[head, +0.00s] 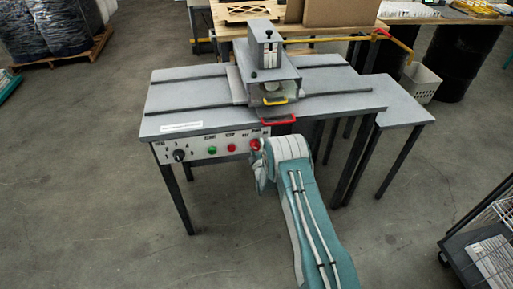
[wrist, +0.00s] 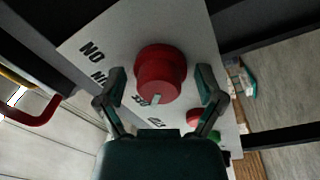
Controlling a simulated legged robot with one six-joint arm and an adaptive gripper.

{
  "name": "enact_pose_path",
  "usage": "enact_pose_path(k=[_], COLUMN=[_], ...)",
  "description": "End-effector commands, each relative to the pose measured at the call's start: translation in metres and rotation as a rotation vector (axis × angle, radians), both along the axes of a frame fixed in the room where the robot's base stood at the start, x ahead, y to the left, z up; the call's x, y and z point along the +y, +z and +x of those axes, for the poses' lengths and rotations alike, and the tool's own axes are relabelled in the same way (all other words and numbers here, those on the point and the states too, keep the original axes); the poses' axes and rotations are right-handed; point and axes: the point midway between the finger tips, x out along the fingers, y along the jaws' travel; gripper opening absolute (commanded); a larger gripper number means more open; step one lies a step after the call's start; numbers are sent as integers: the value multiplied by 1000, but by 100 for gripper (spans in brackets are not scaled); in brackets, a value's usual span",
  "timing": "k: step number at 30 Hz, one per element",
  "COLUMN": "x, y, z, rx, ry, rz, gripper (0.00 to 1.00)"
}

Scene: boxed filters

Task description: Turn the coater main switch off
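The coater (head: 268,70) stands on a grey table. Its white control panel (head: 200,148) is on the front edge. A large red knob, which looks like the main switch, shows at the panel's right end (head: 255,144) and in the wrist view (wrist: 162,68). It has a pale mark on its rim, and black lettering is printed beside it. My gripper (wrist: 162,80) is open, with one finger on each side of the knob. Gaps show between fingers and knob; contact cannot be told.
A smaller red button (wrist: 194,117) and a green button (wrist: 214,135) sit close to my right finger. A black dial (head: 179,155) is at the panel's left end. A red handle (head: 278,121) juts above my wrist.

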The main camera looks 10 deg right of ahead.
Motion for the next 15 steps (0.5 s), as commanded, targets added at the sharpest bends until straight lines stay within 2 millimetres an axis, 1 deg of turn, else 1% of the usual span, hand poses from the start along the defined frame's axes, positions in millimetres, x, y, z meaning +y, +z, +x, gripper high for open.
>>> enact_pose_path(k=[8,11,15], x=[1,1,1], y=[-1,-2,-5], z=[-5,-15,-40], rx=[3,4,5], ry=[0,1,0], rz=[1,1,1], gripper=[88,88,88])
